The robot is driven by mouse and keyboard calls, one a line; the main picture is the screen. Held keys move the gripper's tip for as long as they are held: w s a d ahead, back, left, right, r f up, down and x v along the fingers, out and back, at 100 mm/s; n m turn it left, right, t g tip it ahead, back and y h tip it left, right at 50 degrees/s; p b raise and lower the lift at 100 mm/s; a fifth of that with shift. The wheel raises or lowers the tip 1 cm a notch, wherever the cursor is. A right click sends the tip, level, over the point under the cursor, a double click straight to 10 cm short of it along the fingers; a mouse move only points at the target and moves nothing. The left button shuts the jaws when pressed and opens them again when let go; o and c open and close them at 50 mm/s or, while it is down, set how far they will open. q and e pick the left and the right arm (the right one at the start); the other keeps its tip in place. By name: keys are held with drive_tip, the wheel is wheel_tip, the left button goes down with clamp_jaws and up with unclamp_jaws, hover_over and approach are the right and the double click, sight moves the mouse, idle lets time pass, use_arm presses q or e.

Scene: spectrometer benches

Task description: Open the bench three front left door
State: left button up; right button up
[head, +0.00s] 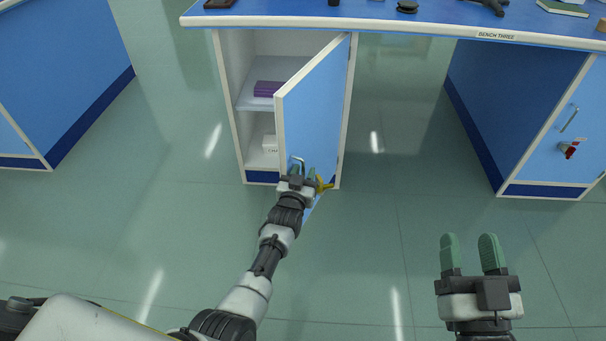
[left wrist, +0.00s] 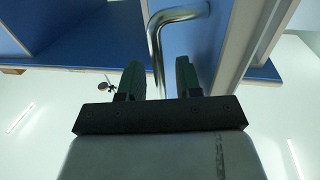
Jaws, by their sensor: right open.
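The blue left front door (head: 316,110) of bench three stands partly open, hinged on its right edge and swung out toward me. Its metal handle (head: 297,160) is low on the door face; it also shows in the left wrist view (left wrist: 155,42). My left gripper (head: 303,172) is at the handle. In the left wrist view its fingers (left wrist: 158,80) are apart, with the handle bar between them and narrow gaps beside it. My right gripper (head: 468,255) is open and empty over the floor at the lower right.
Inside the cabinet, a purple item (head: 268,89) lies on the shelf and a white box (head: 270,143) below. A small yellow item (head: 323,185) shows beside my left gripper. The right cabinet door (head: 568,125) is shut and carries a red item (head: 569,150). The floor in front is clear.

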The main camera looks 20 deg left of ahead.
use_arm(q)
drive_tip(key=shift+s, duration=0.2)
drive_tip(key=s+p, duration=0.4)
drive_tip(key=s, duration=0.6)
drive_tip(key=shift+s, duration=0.25)
use_arm(e)
drive_tip(key=s+d+f+g+h, duration=0.3)
drive_tip(key=s+f+g, duration=0.1)
drive_tip(key=f+g, duration=0.6)
drive_tip(key=shift+f+g, duration=0.3)
drive_tip(key=shift+f, duration=0.3)
use_arm(q)
drive_tip(key=shift+d, duration=0.1)
use_arm(e)
drive_tip(key=shift+s+d, duration=0.1)
